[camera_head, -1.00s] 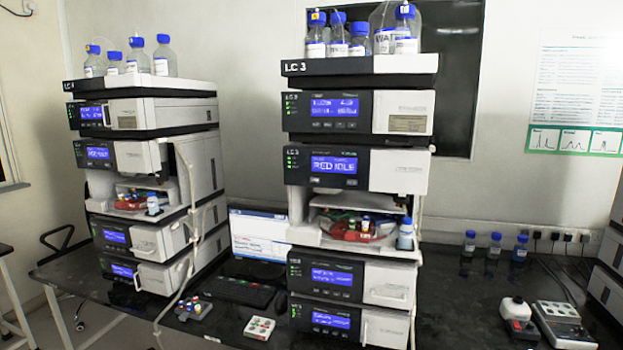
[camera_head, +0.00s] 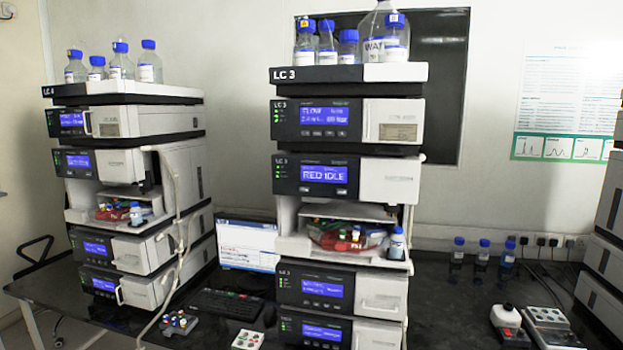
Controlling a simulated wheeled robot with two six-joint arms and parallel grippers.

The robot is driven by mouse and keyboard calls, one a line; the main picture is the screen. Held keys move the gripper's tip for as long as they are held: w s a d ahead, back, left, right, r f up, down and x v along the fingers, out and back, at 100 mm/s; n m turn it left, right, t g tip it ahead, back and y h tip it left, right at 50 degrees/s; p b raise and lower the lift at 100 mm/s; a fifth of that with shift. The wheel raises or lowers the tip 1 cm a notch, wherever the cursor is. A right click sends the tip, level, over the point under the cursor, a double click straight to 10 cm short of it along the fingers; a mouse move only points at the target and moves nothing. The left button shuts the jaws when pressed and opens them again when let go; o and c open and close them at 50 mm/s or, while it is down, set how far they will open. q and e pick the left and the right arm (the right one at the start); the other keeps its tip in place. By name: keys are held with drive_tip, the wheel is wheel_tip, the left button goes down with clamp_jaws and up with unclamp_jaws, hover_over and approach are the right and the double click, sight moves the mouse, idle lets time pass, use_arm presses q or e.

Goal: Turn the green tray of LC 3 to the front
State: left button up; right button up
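The LC 3 stack (camera_head: 390,183) stands right of centre, with "LC 3" on its top modules. One display reads "RED IDLE". Below that display is an open sampler bay (camera_head: 355,211) holding a round carousel of trays. A red tray (camera_head: 335,240) faces the front of the bay. A bit of green (camera_head: 318,227) shows behind it at the left, small and partly hidden by the red tray and vials. A small blue-capped bottle (camera_head: 397,243) stands at the bay's right front. Neither of my grippers is in view.
A second stack, LC 4 (camera_head: 125,168), stands at the left with its own open bay. Keyboard (camera_head: 230,304), monitor (camera_head: 248,244) and a small vial rack (camera_head: 178,322) lie between the stacks. Blue-capped bottles (camera_head: 483,255) stand right, before the wall. Bench right of LC 3 is partly clear.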

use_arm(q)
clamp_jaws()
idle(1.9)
